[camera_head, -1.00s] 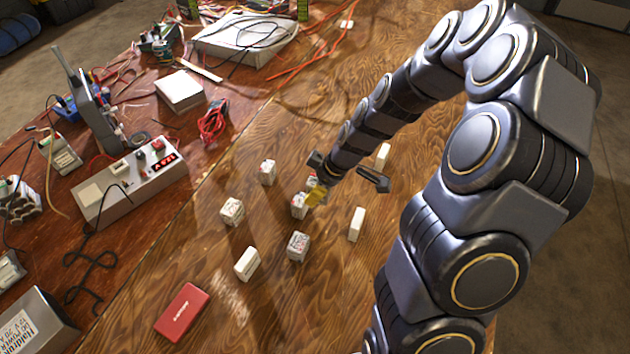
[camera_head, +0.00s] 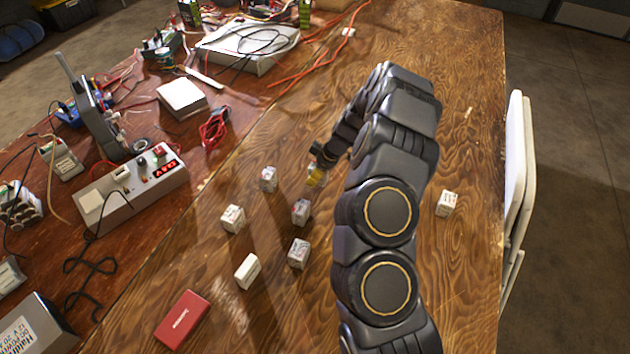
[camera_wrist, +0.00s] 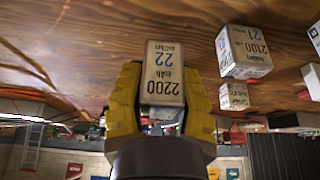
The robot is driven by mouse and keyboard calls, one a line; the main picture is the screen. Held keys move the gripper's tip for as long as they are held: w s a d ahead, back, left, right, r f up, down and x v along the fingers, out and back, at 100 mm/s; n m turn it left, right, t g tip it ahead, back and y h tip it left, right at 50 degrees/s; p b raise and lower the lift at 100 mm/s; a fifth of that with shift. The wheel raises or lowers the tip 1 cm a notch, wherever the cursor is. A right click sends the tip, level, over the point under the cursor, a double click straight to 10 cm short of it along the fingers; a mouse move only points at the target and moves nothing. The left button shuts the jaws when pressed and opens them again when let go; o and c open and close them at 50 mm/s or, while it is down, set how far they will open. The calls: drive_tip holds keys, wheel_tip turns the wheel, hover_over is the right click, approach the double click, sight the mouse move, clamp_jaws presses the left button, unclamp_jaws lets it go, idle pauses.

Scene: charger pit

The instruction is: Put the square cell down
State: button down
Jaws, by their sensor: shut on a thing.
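The square cell (camera_wrist: 163,72), a pale block marked 2200 and 22, is between the yellow fingers of my gripper (camera_wrist: 160,100) in the wrist view. My gripper is shut on it, a finger on each side. In the head view my gripper (camera_head: 314,176) is over the wooden table, with the held cell mostly hidden behind the fingers and wrist. Whether the cell touches the table cannot be told. A similar cell (camera_head: 301,211) stands just in front of my gripper.
Other cells stand nearby: one at left (camera_head: 268,179), one further left (camera_head: 232,218), one in front (camera_head: 299,253), one at right (camera_head: 446,203). A white block (camera_head: 247,270) and a red box (camera_head: 182,319) lie nearer. My arm hides the middle of the table (camera_head: 470,270).

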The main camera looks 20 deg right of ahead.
sight(315, 188)
drive_tip(key=shift+w+f, duration=0.3)
drive_tip(key=shift+f, duration=0.15)
drive_tip(key=shift+w+d+f, duration=0.1)
drive_tip(key=shift+w+f, duration=0.05)
drive_tip(key=shift+f, duration=0.8)
drive_tip(key=shift+w+f, duration=0.15)
drive_tip(key=shift+f, duration=0.75)
drive_tip(key=c, duration=0.8)
unclamp_jaws()
drive_tip(key=shift+f, duration=0.1)
drive_tip(key=shift+c, duration=0.2)
